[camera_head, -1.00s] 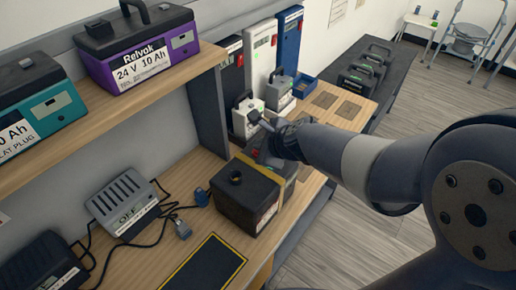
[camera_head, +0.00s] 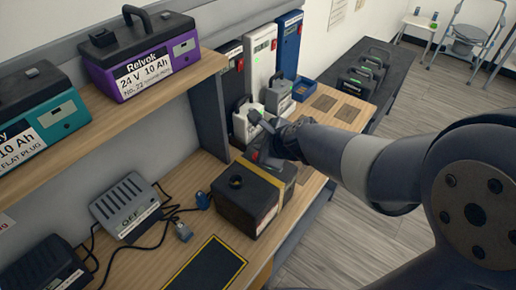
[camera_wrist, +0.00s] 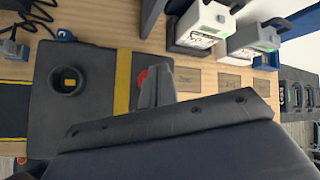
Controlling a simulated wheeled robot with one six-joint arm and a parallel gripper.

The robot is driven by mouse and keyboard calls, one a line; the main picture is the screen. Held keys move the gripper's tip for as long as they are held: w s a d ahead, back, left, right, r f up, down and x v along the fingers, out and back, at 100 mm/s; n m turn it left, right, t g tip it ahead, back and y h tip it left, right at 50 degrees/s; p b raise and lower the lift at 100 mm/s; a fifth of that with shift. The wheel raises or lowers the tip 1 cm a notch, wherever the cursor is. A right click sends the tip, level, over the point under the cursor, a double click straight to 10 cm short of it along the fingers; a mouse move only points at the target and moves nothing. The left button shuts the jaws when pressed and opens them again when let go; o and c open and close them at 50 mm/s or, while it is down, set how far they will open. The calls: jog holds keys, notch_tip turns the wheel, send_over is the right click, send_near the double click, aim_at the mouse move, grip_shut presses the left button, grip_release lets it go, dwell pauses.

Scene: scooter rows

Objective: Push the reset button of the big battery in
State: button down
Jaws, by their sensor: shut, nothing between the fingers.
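The big battery is a black box (camera_head: 243,207) on the lower bench in the head view. It fills the left of the wrist view (camera_wrist: 92,120). A yellow strap (camera_wrist: 122,82) crosses its top. Left of the strap is a raised round well (camera_wrist: 69,80) with a small yellow piece inside. Right of the strap, a red round part (camera_wrist: 142,77) is partly hidden by my finger.
A yellow-edged black mat (camera_head: 208,267) lies in front. White and grey batteries (camera_wrist: 203,24) stand beyond it. The upper shelf (camera_head: 150,105) overhangs at left.

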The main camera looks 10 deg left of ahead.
jog(key=shift+r, duration=0.15)
notch_tip(320, 180, up, 5)
jog(key=p, duration=0.5)
dwell(0.3)
jog(key=shift+s, duration=0.1)
dwell(0.5)
